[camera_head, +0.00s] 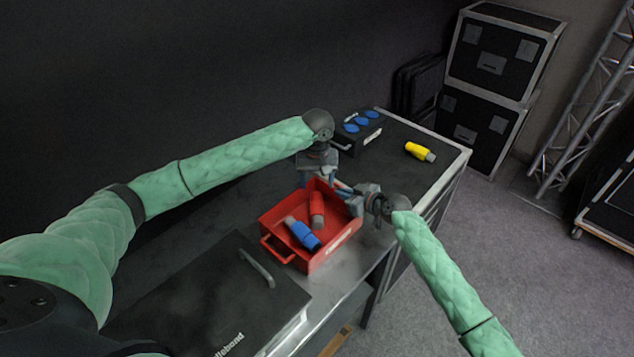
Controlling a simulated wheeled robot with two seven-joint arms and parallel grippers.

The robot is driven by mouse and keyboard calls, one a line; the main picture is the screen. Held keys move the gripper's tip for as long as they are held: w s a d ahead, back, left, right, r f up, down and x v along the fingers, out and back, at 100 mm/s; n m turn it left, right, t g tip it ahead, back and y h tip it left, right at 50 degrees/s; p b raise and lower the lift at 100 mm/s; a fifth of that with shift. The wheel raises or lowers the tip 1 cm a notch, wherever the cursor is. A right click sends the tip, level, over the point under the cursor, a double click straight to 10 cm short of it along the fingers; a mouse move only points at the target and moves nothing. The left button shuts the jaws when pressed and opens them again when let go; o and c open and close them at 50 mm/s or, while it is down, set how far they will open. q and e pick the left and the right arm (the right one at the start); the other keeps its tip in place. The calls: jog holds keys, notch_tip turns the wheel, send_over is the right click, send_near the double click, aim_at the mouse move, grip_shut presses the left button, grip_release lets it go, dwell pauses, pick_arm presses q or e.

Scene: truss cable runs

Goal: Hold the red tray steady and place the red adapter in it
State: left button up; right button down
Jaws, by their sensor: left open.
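The red tray (345,241) sits on the dark table top, with a handle at its near left side. The red adapter (317,207) is inside the tray, toward the back. A blue adapter (301,234) lies tilted in the tray in front of it. My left gripper (318,183) is open and empty, pointing down at the tray's back edge, behind the red adapter. My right gripper (340,187) is at the tray's back right corner, its fingers pointing left. Whether its fingers are closed on the tray wall is too small to tell.
A black box with blue sockets (358,132) stands at the back of the table. A yellow adapter (420,152) lies to its right. A black case with a handle (215,300) is at the near left. Flight cases (490,85) and a truss (590,95) stand beyond the table.

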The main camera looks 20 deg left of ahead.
jog(key=c, duration=1.5)
grip_release()
jog(key=shift+c, duration=0.2)
jog(key=shift+d, duration=0.1)
